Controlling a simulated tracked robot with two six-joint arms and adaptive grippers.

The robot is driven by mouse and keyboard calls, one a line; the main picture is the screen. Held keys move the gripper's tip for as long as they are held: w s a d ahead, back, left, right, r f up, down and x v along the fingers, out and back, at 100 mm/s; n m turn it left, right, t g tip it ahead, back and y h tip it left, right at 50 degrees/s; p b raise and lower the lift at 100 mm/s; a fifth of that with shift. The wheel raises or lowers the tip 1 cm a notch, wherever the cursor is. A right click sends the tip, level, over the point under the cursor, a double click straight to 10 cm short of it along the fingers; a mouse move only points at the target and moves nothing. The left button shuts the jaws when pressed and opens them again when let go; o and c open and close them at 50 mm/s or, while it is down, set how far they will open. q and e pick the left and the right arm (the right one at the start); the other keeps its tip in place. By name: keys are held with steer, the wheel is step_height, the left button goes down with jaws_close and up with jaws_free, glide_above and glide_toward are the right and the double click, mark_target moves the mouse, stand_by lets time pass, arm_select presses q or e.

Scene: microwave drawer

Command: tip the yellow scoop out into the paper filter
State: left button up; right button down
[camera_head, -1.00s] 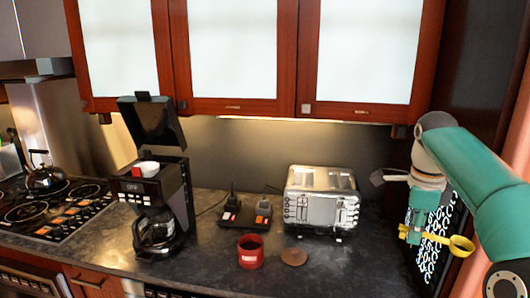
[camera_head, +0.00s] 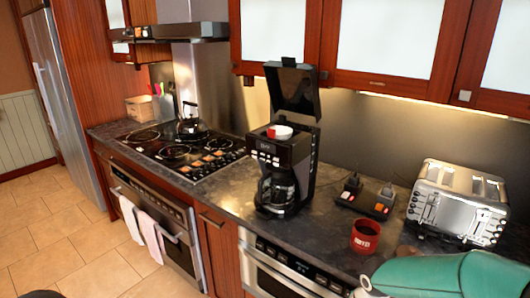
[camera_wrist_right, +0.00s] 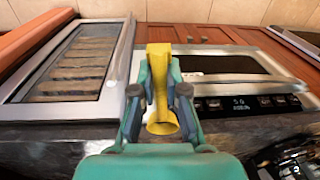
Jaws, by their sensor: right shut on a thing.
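The yellow scoop (camera_wrist_right: 162,122) is held between the fingers of my right gripper (camera_wrist_right: 159,88) in the right wrist view. Whether it holds anything cannot be made out. In the head view only my green right arm shows at the lower right; its gripper and the scoop are out of that picture. The white paper filter (camera_head: 284,132) sits in the top of the black coffee maker (camera_head: 290,158), whose lid (camera_head: 292,90) stands open. The filter's inside is hard to see. The right gripper is apart from the coffee maker. My left gripper is not in view.
A red mug (camera_head: 365,238) stands on the dark counter, right of the coffee maker. Beyond it are a small black device with red buttons (camera_head: 366,198) and a silver toaster (camera_head: 458,202). A kettle (camera_head: 189,122) sits on the stove at left. Cabinets hang above the coffee maker.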

steer(key=f+n, duration=0.1)
steer(key=n, duration=0.1)
steer(key=w+a+n, duration=0.1)
steer(key=n, duration=0.1)
steer(key=w+a+f+n, duration=0.1)
steer(key=n, duration=0.2)
steer(key=shift+a+f, duration=0.2)
steer(key=shift+f, duration=0.15)
